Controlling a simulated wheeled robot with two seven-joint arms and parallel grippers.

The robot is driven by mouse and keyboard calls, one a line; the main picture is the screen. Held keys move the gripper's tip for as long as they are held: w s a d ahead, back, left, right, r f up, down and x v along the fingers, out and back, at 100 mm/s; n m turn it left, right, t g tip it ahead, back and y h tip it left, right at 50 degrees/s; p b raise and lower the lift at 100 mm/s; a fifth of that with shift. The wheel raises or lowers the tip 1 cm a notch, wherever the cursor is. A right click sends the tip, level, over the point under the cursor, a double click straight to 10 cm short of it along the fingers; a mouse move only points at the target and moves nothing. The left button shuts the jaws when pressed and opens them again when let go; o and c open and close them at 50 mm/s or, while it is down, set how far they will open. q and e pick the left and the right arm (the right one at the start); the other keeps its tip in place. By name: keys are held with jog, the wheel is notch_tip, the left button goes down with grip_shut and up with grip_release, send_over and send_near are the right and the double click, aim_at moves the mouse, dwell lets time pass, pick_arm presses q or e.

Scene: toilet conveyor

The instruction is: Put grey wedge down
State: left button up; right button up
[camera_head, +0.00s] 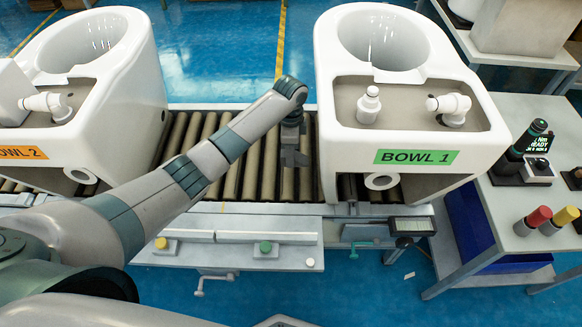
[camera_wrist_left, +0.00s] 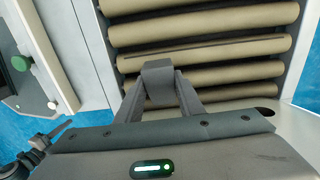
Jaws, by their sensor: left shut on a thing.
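The grey wedge (camera_wrist_left: 158,82) is a small dark grey block between the fingertips of my left gripper (camera_wrist_left: 160,92) in the left wrist view. The gripper is shut on it, over the conveyor rollers (camera_wrist_left: 210,48). In the head view my left gripper (camera_head: 292,157) points down over the rollers (camera_head: 233,182), in the gap between the two toilet bowls. The wedge is hard to tell apart from the fingers there. I cannot tell whether it touches a roller. My right gripper is not in view.
Toilet BOWL 1 (camera_head: 330,60) stands on the conveyor just right of the gripper. Toilet BOWL 2 (camera_head: 140,75) stands to the left, partly behind my arm. The conveyor's front rail (camera_head: 265,223) carries knobs. A side table (camera_head: 515,205) with coloured bottles is at the right.

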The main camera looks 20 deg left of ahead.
pick_arm(q)
notch_tip(320, 180, down, 2)
jog(key=shift+f, duration=0.35)
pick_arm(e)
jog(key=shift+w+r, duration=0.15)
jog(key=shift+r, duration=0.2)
pick_arm(q)
jog(key=shift+f, duration=0.1)
